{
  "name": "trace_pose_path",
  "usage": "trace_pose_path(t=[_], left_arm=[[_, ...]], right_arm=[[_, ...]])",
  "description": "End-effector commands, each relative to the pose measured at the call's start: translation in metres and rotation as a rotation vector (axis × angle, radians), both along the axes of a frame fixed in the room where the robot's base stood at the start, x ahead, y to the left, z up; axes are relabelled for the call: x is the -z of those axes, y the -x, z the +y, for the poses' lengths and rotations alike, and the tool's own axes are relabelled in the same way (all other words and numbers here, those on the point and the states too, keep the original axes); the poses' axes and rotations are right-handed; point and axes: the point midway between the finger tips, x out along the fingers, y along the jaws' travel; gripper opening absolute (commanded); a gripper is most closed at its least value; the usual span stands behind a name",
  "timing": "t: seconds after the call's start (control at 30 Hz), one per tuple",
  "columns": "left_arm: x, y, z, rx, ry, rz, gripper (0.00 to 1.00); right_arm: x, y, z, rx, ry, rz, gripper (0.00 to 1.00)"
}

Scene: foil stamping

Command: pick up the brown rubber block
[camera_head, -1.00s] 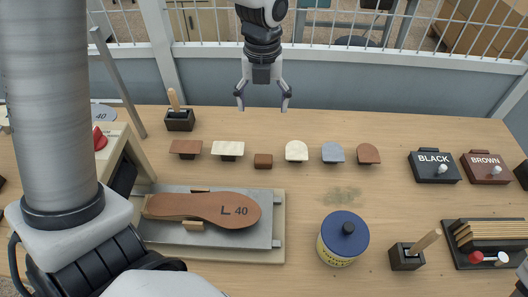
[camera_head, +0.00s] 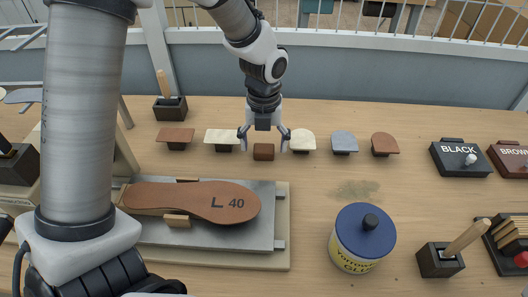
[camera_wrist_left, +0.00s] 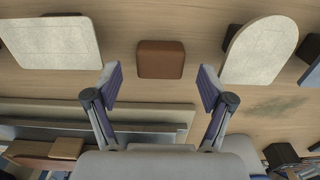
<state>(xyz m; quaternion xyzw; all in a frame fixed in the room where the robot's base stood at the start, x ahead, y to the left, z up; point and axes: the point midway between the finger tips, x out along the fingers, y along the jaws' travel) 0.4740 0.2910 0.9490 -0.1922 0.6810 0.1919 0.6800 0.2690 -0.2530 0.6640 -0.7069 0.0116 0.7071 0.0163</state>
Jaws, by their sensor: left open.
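The brown rubber block (camera_head: 263,152) is a small dark-brown block on the wooden table, in the middle of the row of pieces. My left gripper (camera_head: 264,142) is open and empty, its two fingertips to the left and right of the block in the head view. In the left wrist view the block (camera_wrist_left: 161,59) lies centred just ahead of the open fingertips (camera_wrist_left: 160,82), with a gap on both sides. The fingers do not touch it. How high they are above the table is hard to tell. My right gripper is not in view.
A cream square-topped piece (camera_head: 221,136) and a cream rounded piece (camera_head: 302,139) stand close on either side of the block. A brown sole (camera_head: 190,197) lies on the metal plate (camera_head: 265,232) in front. A blue-lidded jar (camera_head: 362,240) stands at front right.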

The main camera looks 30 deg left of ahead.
Motion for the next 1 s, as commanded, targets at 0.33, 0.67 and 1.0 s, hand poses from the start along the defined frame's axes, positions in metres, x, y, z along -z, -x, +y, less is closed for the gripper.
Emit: trace_pose_path(t=[0.33,0.67,1.0], left_arm=[[0.011,0.0,0.0,0.0,0.0,-0.001,0.64],[0.011,0.0,0.0,0.0,0.0,0.0,0.17],[0.0,0.0,0.001,-0.005,0.001,0.001,0.17]], right_arm=[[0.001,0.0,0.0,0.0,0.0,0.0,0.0],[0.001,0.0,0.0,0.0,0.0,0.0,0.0],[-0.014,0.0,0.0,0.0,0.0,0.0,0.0]])
